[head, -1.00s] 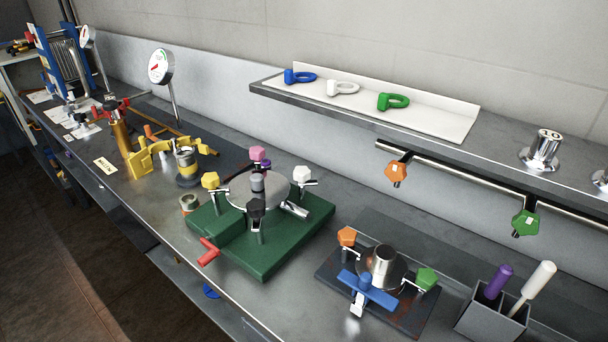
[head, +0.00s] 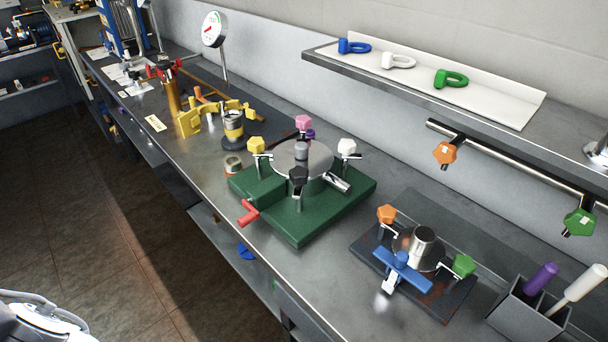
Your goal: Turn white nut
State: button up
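In the head view, a green base block (head: 310,222) sits mid-bench and carries a round metal lid (head: 290,163). Coloured nuts stand around the lid: a white nut (head: 347,147) at right, a yellow nut (head: 256,145) at left, a pink nut (head: 303,122) at the back and a black nut (head: 298,177) in front. The white nut sits upright on its swing bolt beside the lid's right edge. A red handle (head: 249,212) sticks out at the block's front left. My gripper is not in view.
A smaller dark plate (head: 441,302) with orange, blue and green nuts stands to the right. Beyond it is a grey holder (head: 528,318) with purple and white handles. A shelf (head: 450,108) overhangs the back. Open floor (head: 110,240) lies left of the bench.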

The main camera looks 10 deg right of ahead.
aim_at(347, 147)
jog(key=i+j, duration=0.1)
jog(key=j, duration=0.3)
jog(key=i+j, duration=0.1)
jog(key=j, duration=0.7)
jog(key=i+j, duration=0.15)
jog(key=j, duration=0.2)
jog(key=j+z, duration=0.25)
jog(key=z, duration=0.15)
jog(key=j+z, duration=0.4)
jog(key=i+l+z, duration=0.1)
jog(key=z, duration=1.25)
jog(key=i+z, duration=0.15)
jog(key=i, duration=0.3)
